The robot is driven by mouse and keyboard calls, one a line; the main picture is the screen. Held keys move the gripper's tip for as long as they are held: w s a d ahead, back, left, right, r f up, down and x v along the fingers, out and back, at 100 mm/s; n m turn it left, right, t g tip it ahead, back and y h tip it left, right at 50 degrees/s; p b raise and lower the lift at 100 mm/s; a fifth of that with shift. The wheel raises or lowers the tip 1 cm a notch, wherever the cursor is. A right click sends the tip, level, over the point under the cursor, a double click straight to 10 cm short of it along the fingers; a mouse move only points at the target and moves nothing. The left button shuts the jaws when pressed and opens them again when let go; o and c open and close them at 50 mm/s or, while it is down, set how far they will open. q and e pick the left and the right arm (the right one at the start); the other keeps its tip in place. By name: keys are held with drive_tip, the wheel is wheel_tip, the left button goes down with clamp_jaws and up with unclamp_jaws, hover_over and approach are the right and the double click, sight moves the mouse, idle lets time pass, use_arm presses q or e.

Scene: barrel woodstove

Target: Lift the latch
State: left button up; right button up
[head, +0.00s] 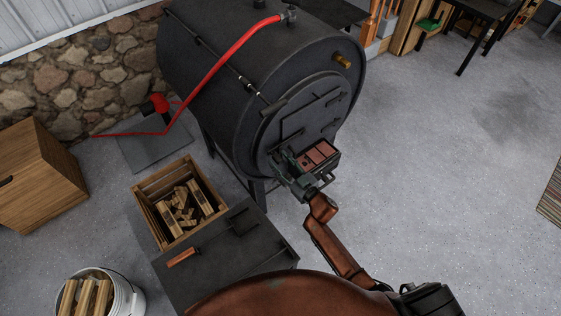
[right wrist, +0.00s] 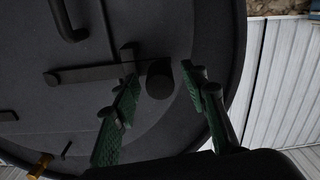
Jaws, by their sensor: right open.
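The black barrel stove (head: 215,65) has a round front door with dark bars and handles on it. In the right wrist view, a dark latch bar (right wrist: 85,73) lies across the door face, with a short crosspiece near one end. A thick round black knob (right wrist: 160,82) is beside that end. My right gripper (head: 285,160) is at the lower left of the door. Its two green-padded fingers (right wrist: 160,74) are open, one on each side of the knob. I cannot tell whether they touch it. In the head view the gripper hides this part. My left gripper is out of view.
A wooden crate of split wood (head: 142,194), a dark table (head: 225,262) and a white bucket of wood (head: 130,298) stand at lower left. The floor to the right (head: 450,190) is clear.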

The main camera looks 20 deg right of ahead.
drive_tip(key=shift+c, duration=0.3)
clamp_jaws()
idle(0.5)
